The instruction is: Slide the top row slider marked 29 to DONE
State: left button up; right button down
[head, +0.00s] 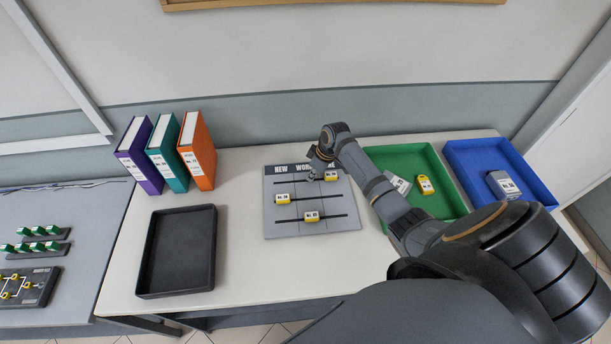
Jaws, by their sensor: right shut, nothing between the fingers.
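A grey slider board (285,228) lies on the white table. Its dark header reads "NEW", "WORK" and a last word partly hidden by my right arm. The top row slider (331,176), yellow with a white label, sits right of the row's middle; its number is too small to read. My right gripper (312,177) is shut and empty, low over the top row just left of this slider. I cannot tell whether they touch. The middle row slider (282,199) is at the left, and the bottom row slider (312,216) is near the middle. My left gripper is out of view.
Purple, teal and orange binders (197,151) stand at the back left. An empty black tray (154,251) is left of the board. A green tray (428,157) and a blue tray (483,157) holding labelled items are at the right, partly behind my right arm.

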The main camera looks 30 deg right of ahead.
jog(key=shift+w+a, duration=0.1)
jog(key=shift+a, duration=0.15)
notch_tip(320, 180, up, 3)
jog(key=p, duration=0.3)
jog(key=shift+r, duration=1.2)
notch_tip(320, 180, up, 3)
jog(key=shift+f, duration=0.15)
jog(key=shift+f, duration=0.1)
